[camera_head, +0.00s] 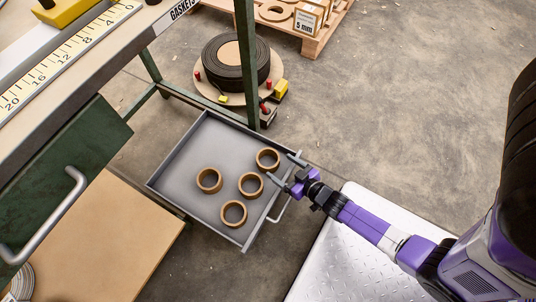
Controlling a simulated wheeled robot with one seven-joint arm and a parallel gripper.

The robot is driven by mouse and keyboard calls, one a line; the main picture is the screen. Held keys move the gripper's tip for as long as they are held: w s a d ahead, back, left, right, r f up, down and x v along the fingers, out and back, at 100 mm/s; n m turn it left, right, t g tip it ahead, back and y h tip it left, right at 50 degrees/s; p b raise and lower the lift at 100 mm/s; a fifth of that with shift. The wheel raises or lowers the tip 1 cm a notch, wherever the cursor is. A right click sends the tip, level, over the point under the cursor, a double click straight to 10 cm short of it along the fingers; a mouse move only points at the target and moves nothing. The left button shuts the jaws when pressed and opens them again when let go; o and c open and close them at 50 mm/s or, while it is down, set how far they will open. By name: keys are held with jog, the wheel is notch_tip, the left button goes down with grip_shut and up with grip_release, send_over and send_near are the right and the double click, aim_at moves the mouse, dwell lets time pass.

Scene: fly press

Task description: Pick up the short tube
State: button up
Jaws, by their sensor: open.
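Several short brown tubes stand on end in the open grey drawer (170,178), all alike in this view. One short tube (267,168) is at the drawer's upper right, another (250,195) is below it, one (209,189) is at the left and one (234,225) is nearest the front. My gripper (281,167) is open and empty at the drawer's right side. Its two fingers point left, toward the two right-hand tubes. I cannot tell its height above the drawer or whether it touches a tube.
The drawer's rim and bar handle (284,207) lie beside my gripper. A green bench leg (246,60) rises behind the drawer. A black coil on a round board (235,65) stands beyond it. A green cabinet (65,170) is at the left. Concrete floor is open at the upper right.

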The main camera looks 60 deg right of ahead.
aim_at(260, 153)
jog(key=b+x, duration=0.1)
jog(key=x, duration=0.1)
jog(key=shift+w+f, duration=0.15)
jog(key=shift+w, duration=0.1)
jog(key=b+x, duration=0.1)
jog(key=x, duration=0.1)
jog(key=b+x, duration=0.1)
jog(key=x, duration=0.1)
jog(key=shift+s+f+b, duration=0.1)
jog(key=shift+f+b, duration=0.2)
jog(key=shift+w+d, duration=0.1)
jog(key=shift+w, duration=0.3)
jog(key=shift+c, duration=0.2)
jog(key=c, duration=1.1)
